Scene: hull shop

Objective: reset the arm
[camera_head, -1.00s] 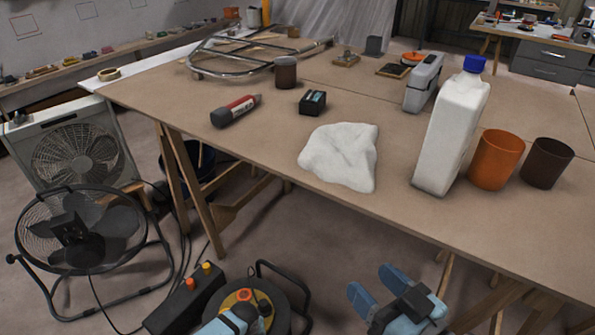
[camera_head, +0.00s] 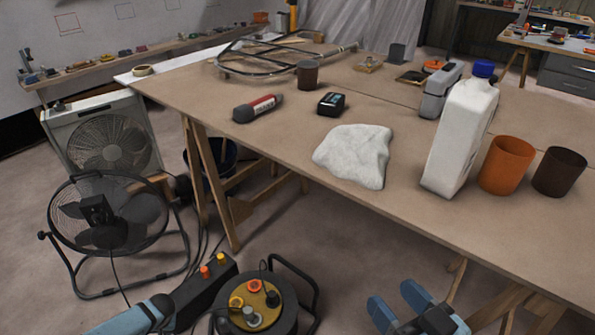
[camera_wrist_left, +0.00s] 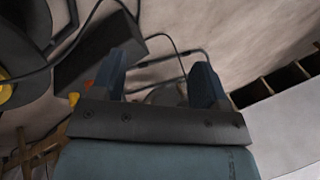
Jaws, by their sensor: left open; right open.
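My left gripper (camera_head: 158,308) is at the bottom left of the head view, low in front of the table, beside a dark box with coloured buttons. In the left wrist view its two blue fingers (camera_wrist_left: 160,64) stand apart with nothing between them. My right gripper (camera_head: 399,302) is at the bottom of the head view, right of the cable reel and in front of the table's near edge. Its blue fingers are apart and empty.
The table (camera_head: 270,150) holds a white cloth (camera_head: 353,155), a white jug (camera_head: 457,135), an orange cup (camera_head: 506,164) and a dark cup (camera_head: 559,172). On the floor are a cable reel (camera_head: 258,305), the button box (camera_head: 207,285) and a black fan (camera_head: 107,220).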

